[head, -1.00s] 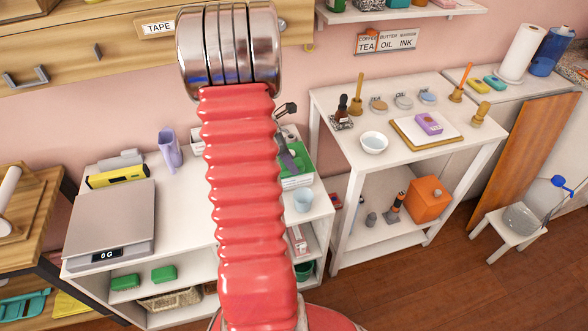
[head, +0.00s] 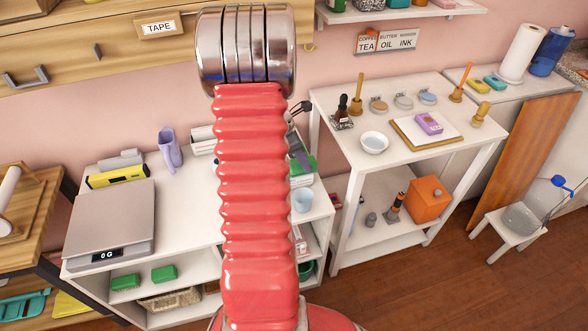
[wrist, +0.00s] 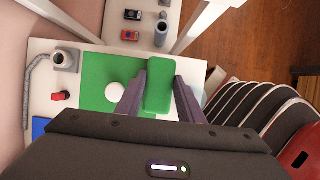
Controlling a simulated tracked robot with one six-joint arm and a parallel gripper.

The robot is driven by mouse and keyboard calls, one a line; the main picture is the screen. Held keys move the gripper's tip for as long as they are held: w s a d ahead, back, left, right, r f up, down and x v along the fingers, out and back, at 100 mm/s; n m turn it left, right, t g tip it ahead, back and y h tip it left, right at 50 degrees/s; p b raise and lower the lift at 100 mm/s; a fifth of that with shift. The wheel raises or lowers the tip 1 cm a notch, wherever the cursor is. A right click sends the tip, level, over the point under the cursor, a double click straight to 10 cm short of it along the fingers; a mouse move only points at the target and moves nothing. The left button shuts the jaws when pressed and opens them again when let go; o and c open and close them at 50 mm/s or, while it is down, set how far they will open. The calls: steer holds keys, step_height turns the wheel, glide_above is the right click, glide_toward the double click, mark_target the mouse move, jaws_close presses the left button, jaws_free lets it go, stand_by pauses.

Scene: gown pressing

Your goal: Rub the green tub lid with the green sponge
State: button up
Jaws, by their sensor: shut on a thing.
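My gripper (wrist: 160,82) is shut on a green sponge (wrist: 160,92), with one purple finger on each side of it in the wrist view. The green tub lid (wrist: 97,72) is the flat green surface under and left of the sponge, with a white round spot on it. I cannot tell whether the sponge touches the lid. In the head view my arm hides most of the tub; part of its green lid (head: 309,164) shows to the right of my arm, below a purple finger. The sponge cannot be made out there.
A pale blue cup (head: 303,200) stands just in front of the tub. A grey scale (head: 110,222) and a purple boot-shaped holder (head: 170,150) are on the left of the white bench. More green blocks (head: 163,274) lie on the shelf below. A white table (head: 340,100) stands to the right.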

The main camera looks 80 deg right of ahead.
steer(key=shift+r, duration=2)
steer(key=w+a+m, duration=0.1)
steer(key=w+a, duration=0.5)
steer(key=w, duration=0.5)
steer(key=w+a+m+y, duration=0.1)
steer(key=w+a, duration=0.4)
steer(key=w, duration=0.6)
steer(key=w+a+m, duration=0.1)
steer(key=w+a, duration=0.5)
steer(key=w, duration=0.6)
steer(key=w+a+r+m, duration=0.1)
steer(key=w+a, duration=0.4)
steer(key=a, duration=0.7)
steer(key=w+a+r+m, duration=0.1)
steer(key=w+a, duration=0.3)
steer(key=a, duration=0.9)
steer(key=w+a+r+m+y, duration=0.1)
steer(key=w+a, duration=0.4)
steer(key=a, duration=0.7)
steer(key=shift+w+a+g, duration=0.25)
steer(key=shift+w+g, duration=0.05)
steer(key=shift+g, duration=0.1)
